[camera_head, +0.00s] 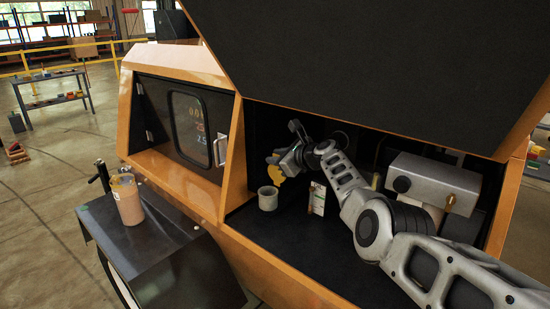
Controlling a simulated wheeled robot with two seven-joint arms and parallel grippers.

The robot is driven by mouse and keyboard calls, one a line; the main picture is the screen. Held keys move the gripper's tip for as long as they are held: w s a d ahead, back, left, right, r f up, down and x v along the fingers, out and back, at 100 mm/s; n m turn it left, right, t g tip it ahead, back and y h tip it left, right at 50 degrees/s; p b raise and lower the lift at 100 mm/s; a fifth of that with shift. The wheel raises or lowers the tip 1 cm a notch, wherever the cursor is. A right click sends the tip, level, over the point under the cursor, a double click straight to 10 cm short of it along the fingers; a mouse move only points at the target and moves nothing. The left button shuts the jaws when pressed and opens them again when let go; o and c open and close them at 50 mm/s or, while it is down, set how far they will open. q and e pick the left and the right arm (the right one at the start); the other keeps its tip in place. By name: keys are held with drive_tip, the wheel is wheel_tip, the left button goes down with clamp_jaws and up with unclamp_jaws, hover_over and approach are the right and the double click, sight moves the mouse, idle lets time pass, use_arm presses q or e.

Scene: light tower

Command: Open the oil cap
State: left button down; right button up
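My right arm reaches in from the lower right into the open engine bay of the orange machine. Its gripper (279,158) is at the back left of the bay, against a yellow part (276,175) that looks like the oil cap. The gripper covers some of this part, and I cannot tell whether the fingers are closed on it. A grey cup-like cylinder (268,199) stands just below, apart from the gripper. My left gripper is not in view.
A white labelled card (317,199) stands right of the cylinder. A silver box (433,183) fills the bay's right side. The raised dark hood (390,60) hangs above. The bay's front floor is clear.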

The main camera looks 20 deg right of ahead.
drive_tip(key=shift+d, duration=0.1)
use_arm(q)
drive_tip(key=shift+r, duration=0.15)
use_arm(e)
drive_tip(key=shift+a, duration=0.2)
